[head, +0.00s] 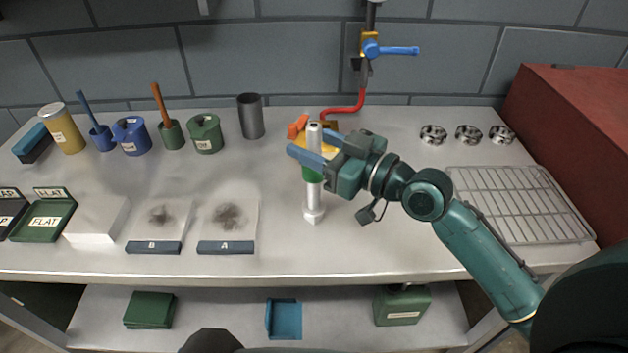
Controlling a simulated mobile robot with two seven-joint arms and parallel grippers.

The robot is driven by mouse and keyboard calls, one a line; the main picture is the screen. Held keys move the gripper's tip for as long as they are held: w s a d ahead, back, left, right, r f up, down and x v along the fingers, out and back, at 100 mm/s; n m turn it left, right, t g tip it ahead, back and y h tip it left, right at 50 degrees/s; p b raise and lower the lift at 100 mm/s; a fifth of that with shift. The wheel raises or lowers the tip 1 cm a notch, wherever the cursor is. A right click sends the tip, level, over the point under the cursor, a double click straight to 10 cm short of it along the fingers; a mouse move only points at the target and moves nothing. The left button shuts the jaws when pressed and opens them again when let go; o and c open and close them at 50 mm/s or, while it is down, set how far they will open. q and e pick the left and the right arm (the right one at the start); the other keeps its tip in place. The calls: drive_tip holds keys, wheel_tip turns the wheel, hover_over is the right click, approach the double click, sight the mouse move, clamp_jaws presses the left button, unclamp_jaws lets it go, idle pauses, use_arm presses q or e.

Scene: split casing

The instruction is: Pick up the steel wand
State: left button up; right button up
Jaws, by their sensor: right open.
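The steel wand (314,194) is a pale grey rod standing upright on the bench, right of the middle, with a wider foot at its base. My right gripper (311,150) reaches in from the right at the wand's upper part. Its blue fingers are open, with the wand's upper shaft between them; I cannot tell whether either finger touches it. A green part shows just below the fingers, and I cannot tell whether it belongs to the wand. My left gripper is not in view.
A yellow-orange item and a red hose (345,110) are close behind the gripper. Pads A (226,248) and B (153,248) lie to the left. A wire rack (520,205) and three metal rings are to the right. Bench in front of the wand is clear.

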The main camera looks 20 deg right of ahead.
drive_tip(key=shift+c, duration=0.2)
clamp_jaws()
idle(0.4)
